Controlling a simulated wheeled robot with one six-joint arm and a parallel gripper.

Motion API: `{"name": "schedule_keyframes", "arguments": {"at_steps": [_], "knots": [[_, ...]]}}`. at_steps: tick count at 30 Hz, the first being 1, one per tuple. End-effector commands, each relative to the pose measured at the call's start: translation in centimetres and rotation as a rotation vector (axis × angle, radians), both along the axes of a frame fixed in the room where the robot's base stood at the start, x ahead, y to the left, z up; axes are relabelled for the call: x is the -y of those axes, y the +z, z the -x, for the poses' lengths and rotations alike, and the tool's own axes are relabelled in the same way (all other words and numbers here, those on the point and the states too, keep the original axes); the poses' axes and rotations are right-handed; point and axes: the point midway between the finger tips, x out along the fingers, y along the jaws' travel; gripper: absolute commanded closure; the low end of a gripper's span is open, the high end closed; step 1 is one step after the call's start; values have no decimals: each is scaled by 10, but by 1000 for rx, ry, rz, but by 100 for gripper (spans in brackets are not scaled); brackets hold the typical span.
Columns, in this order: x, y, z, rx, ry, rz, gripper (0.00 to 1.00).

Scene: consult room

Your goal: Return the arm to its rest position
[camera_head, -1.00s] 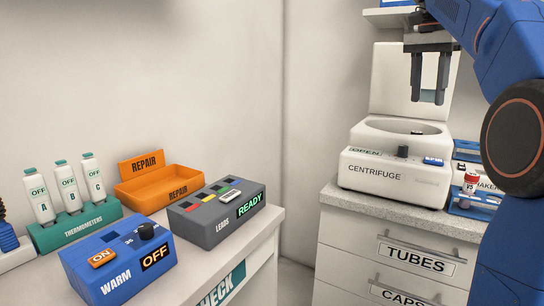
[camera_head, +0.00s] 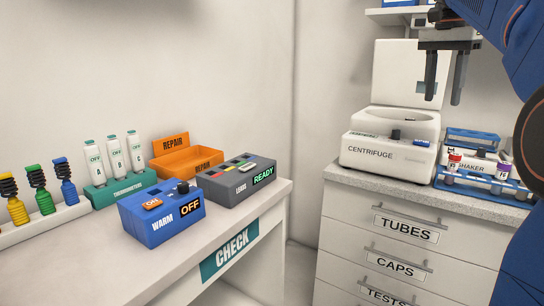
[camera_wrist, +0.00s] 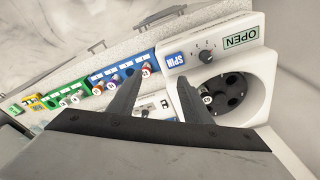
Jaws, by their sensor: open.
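My gripper (camera_head: 443,78) is open and empty, held in the air at the upper right of the head view. Its two dark fingers point down, apart from each other, in front of the raised lid of the white centrifuge (camera_head: 378,155). In the wrist view my gripper (camera_wrist: 155,95) shows its two fingers spread with nothing between them. The centrifuge also shows in the wrist view (camera_wrist: 255,75), with its lid open, its dark rotor visible and a tube in one rotor hole.
The shaker (camera_head: 470,168) and a blue tube rack (camera_head: 470,184) stand right of the centrifuge on the counter (camera_head: 400,198). On the left table are the WARM box (camera_head: 150,225), the LEADS box (camera_head: 228,188), thermometers (camera_head: 115,160) and the orange REPAIR tray (camera_head: 160,163).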

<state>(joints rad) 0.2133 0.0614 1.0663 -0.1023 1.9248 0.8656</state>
Motion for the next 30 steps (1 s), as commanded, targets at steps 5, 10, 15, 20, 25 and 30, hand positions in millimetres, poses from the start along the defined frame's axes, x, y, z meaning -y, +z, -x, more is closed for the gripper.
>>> {"name": "schedule_keyframes", "arguments": {"at_steps": [5,10,15,20,25,30], "knots": [[-9,-10,11,11,56,4,55],[-20,-25,25,25,132,9,55],[-37,-51,50,49,248,18,55],[-57,-90,81,76,387,32,55],[-76,-137,117,107,530,49,55],[-93,-190,154,140,670,69,55]]}}
